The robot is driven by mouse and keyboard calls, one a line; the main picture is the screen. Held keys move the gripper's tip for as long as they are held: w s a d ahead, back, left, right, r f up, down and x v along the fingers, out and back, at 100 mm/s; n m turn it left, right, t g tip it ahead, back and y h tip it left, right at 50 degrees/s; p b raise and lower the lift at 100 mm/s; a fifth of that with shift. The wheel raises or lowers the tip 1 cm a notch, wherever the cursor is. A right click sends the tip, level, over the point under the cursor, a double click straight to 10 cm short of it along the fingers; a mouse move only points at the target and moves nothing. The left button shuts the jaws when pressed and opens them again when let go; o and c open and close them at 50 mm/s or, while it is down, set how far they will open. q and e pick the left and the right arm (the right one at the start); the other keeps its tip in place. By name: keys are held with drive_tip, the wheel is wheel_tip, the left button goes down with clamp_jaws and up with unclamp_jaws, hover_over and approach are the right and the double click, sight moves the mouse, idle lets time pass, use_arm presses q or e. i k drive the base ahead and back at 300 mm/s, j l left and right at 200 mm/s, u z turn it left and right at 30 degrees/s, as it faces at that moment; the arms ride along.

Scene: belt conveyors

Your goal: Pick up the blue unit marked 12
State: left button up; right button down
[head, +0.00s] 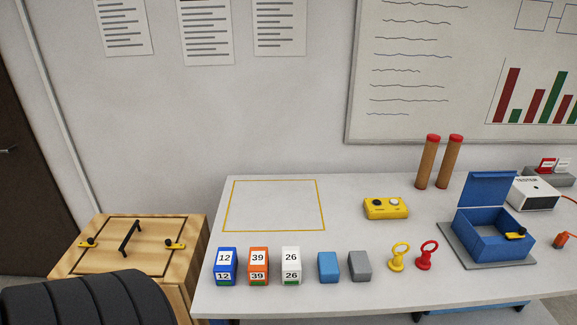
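The blue unit marked 12 (233,267) stands upright at the front left of the white table. It has a white label with 12 on its top and front faces and a green strip at its base. It is the leftmost of a row of small blocks. Neither of my grippers shows in the head view.
To its right stand an orange unit marked 39 (258,282), a white unit marked 26 (292,281), plain blue (328,268) and grey (360,267) blocks. A yellow-outlined area (275,205) behind is empty. A wooden box (100,262) and black chair (85,302) are left.

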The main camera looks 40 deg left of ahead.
sight(225, 268)
drive_tip(key=u, duration=1.85)
drive_tip(key=k+l, duration=0.1)
drive_tip(key=l, duration=0.4)
drive_tip(key=k+l+z, duration=0.15)
drive_tip(key=l, duration=0.8)
drive_tip(key=k+z, duration=0.05)
